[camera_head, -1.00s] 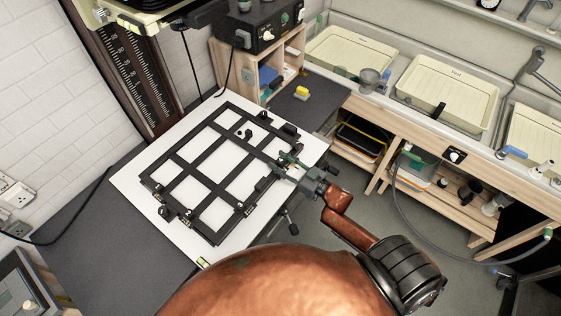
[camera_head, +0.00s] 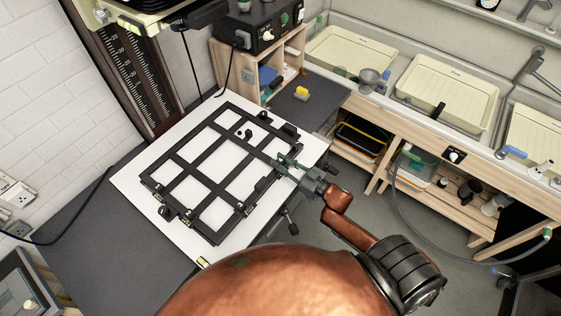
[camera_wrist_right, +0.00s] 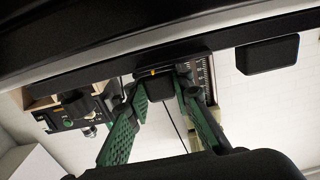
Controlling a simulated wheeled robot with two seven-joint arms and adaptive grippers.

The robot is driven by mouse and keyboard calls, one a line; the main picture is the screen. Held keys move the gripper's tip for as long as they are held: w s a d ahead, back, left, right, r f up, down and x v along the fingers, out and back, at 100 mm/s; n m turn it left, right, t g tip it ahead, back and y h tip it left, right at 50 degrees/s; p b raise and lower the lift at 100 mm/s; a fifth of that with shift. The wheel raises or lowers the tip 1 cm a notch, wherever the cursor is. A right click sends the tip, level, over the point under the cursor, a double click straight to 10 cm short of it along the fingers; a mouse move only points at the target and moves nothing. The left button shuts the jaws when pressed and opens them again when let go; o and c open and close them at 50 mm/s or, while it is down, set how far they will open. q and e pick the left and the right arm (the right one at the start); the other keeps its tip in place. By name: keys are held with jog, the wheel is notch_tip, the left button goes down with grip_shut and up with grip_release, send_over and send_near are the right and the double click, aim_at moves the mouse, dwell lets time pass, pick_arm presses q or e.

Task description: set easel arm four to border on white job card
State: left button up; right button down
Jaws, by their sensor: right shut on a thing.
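The black easel (camera_head: 177,160) is a frame with crossing bars on a white baseboard (camera_head: 128,183). Small black sliders and knobs sit along its edges. My right gripper (camera_head: 285,162) is at the easel's right edge. In the right wrist view, its green fingers (camera_wrist_right: 158,82) are shut on a small black block (camera_wrist_right: 158,88) under a dark bar, with an orange mark above it. I cannot tell which numbered arm this is. I cannot pick out a white job card for certain. My left gripper is not in view.
The enlarger column (camera_head: 125,75) with its scales stands behind the easel. A black control box (camera_head: 262,30) sits on a wooden shelf at the back. A yellow item (camera_head: 301,92) lies on the dark counter. Cream trays (camera_head: 447,90) fill the sink at right.

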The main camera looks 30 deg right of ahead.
jog(key=shift+a+p, duration=0.1)
jog(key=shift+p, duration=0.2)
jog(key=c, duration=1.7)
grip_release()
jog(key=shift+s, duration=0.1)
jog(key=v, duration=1.2)
